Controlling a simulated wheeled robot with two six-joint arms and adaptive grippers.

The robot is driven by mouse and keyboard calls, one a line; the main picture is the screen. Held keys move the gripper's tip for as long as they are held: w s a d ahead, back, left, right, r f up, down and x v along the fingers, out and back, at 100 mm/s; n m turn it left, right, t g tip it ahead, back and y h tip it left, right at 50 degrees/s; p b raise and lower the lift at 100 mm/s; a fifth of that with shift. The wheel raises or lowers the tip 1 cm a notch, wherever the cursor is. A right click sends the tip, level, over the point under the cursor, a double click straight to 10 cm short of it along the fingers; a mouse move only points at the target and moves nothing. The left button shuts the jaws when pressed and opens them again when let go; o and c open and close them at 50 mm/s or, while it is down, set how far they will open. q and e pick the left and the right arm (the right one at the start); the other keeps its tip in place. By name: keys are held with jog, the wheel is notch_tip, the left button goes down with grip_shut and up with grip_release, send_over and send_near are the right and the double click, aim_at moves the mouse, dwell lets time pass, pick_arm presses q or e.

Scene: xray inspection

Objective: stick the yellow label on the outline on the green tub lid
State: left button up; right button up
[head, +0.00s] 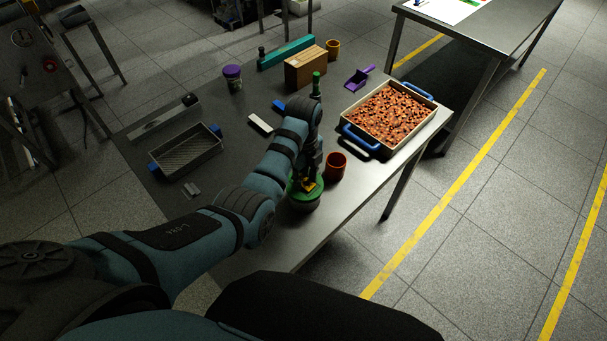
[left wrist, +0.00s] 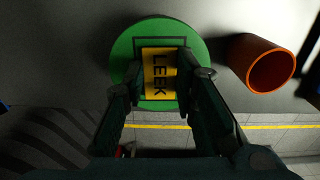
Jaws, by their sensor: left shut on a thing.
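The green tub lid (head: 293,196) is on a tub near the front edge of the table, and it fills the middle of the left wrist view (left wrist: 124,47). The yellow label (left wrist: 158,72), printed LEEK, is over the lid's middle. A dark outline edge shows around its upper part. My left gripper (left wrist: 160,88) is shut on the yellow label, one finger on each side. In the head view my left gripper (head: 308,182) points down over the lid and hides part of it. I cannot tell whether the label touches the lid. My right gripper is not in view.
An orange cup (head: 336,166) stands close to the right of the tub. A tray of orange-brown pieces (head: 347,113) with blue handles is farther right.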

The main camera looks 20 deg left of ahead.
aim_at(303, 181)
pick_arm(q)
jog(key=o, duration=0.7)
jog(key=shift+o, duration=0.2)
notch_tip(303, 181, up, 8)
jog(key=shift+f, duration=0.25)
